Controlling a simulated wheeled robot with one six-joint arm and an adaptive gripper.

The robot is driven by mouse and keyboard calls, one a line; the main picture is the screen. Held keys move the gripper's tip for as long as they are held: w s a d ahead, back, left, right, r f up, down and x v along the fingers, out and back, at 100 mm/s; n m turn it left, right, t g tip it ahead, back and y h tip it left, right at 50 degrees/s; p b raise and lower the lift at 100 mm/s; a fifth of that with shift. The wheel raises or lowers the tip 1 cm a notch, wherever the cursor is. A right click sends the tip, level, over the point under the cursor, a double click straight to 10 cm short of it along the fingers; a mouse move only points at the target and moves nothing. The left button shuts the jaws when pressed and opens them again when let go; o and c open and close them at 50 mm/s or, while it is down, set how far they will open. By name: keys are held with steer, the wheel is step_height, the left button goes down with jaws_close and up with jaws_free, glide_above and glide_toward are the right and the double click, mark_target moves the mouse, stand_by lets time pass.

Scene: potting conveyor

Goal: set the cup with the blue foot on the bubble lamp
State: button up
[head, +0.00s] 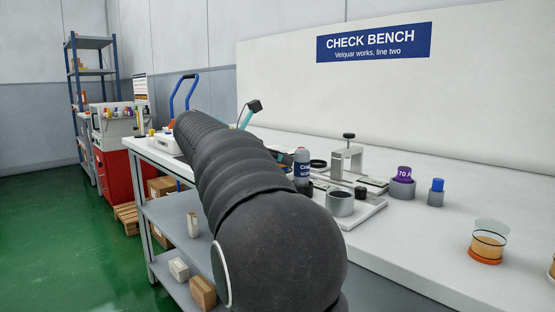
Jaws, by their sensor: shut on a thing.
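My arm runs from the bottom middle up and to the left across the bench (450,262). My gripper does not show; the far end of the arm hides it or lies past what I can make out. No cup with a blue foot shows. A clear cup with an orange foot and amber filling (487,245) stands upright at the right of the bench. Another amber cup (552,268) is cut off by the right edge. I cannot pick out the bubble lamp for sure; a white device (164,145) is partly visible at the bench's far left end.
A grey bottle (302,165), a stand with a black knob (347,158), a grey ring cup (340,203), a purple-topped item (403,180) and a blue-capped item (437,190) stand mid-bench. Boxes lie on the shelf below. Bench between the blue-capped item and the orange-footed cup is clear.

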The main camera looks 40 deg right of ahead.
steer(key=shift+f, duration=0.15)
steer(key=o, duration=1.1)
steer(key=p+v, duration=0.1)
steer(key=v, duration=1.1)
steer(key=shift+p, duration=0.4)
